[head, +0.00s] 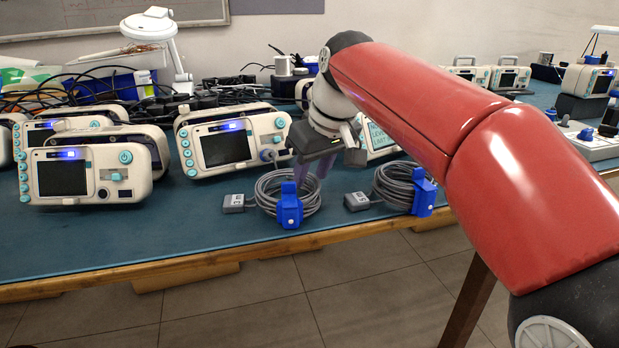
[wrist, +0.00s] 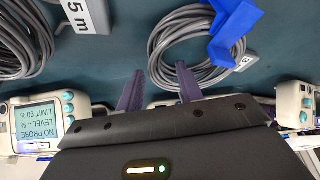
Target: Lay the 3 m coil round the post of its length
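Two grey cable coils lie on the teal bench top, the left coil (head: 268,189) and the right coil (head: 390,178). Each has a blue clip, on the left (head: 289,208) and right (head: 423,193), and a grey label block, on the left (head: 236,204) and right (head: 357,202). My gripper (head: 309,181) is above the left coil's back right side, fingers down. In the wrist view its purple fingers (wrist: 160,72) are apart, with nothing held between them; the left coil (wrist: 165,45) is just beyond. One label block (wrist: 85,17) seems to read "5 m", perhaps cut off. No post is identifiable.
Cream monitors stand behind the coils: one left of my gripper (head: 222,143), one behind it (head: 377,140), several farther left. Black cables and a white lamp (head: 160,45) are at the back. The bench's wooden front edge (head: 190,262) is close to the coils.

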